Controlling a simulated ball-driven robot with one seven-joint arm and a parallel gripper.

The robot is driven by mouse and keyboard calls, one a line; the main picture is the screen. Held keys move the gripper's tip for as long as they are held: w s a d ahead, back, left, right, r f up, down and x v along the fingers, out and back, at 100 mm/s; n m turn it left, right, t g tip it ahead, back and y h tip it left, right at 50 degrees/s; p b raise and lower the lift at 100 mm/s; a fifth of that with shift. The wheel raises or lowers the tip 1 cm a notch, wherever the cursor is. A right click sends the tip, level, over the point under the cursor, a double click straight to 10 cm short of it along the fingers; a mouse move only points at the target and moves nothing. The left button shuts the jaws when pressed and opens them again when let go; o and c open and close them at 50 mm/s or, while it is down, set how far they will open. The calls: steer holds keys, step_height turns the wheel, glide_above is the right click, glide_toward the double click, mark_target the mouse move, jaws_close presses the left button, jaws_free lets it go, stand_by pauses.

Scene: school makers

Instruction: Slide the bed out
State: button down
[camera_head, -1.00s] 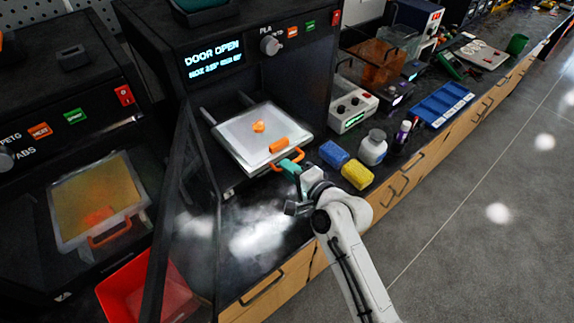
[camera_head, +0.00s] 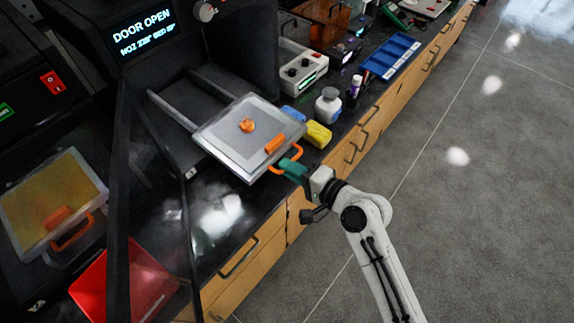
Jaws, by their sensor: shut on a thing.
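The print bed (camera_head: 232,148) is a light grey plate with an orange handle (camera_head: 281,170) at its front right edge. It is out in front of the printer (camera_head: 170,60), whose display reads "DOOR OPEN". Two rails (camera_head: 176,108) show behind the bed inside the printer. A small round orange piece (camera_head: 247,125) and an orange block (camera_head: 275,143) lie on the bed. My gripper (camera_head: 288,168), with teal fingers, is shut on the orange handle. The dark door (camera_head: 155,170) stands open to the left of the bed.
A red bin (camera_head: 125,288) sits at the lower left, by a second printer with its own bed (camera_head: 50,205). A yellow sponge (camera_head: 317,135), a white jar (camera_head: 328,105) and a blue tray (camera_head: 390,55) stand to the right. The floor (camera_head: 430,190) right of the counter is clear.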

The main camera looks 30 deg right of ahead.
steer(key=shift+s+d+f, duration=0.1)
steer(key=shift+s+f, duration=0.1)
steer(key=c, duration=1.4)
jaws_free()
steer(key=shift+s+r, duration=0.1)
steer(key=shift+s, duration=0.05)
steer(key=shift+o, duration=0.9)
steer(key=b+v, duration=0.2)
steer(key=v, duration=0.8)
steer(key=shift+s, duration=0.3)
steer(key=shift+d+r, duration=0.1)
steer(key=shift+r, duration=0.05)
steer(key=s+a+f+n+g+h, duration=0.1)
steer(key=s+a+f+n+g, duration=0.1)
steer(key=s+f+n+g, duration=0.55)
steer(key=s+d+f+n+g+h, duration=0.3)
steer(key=s+f+n+g+h, duration=0.1)
steer(key=s+n+g, duration=0.2)
steer(key=shift+s+d+n, duration=0.35)
steer(key=shift+s+d, duration=0.05)
steer(key=shift+s, duration=0.15)
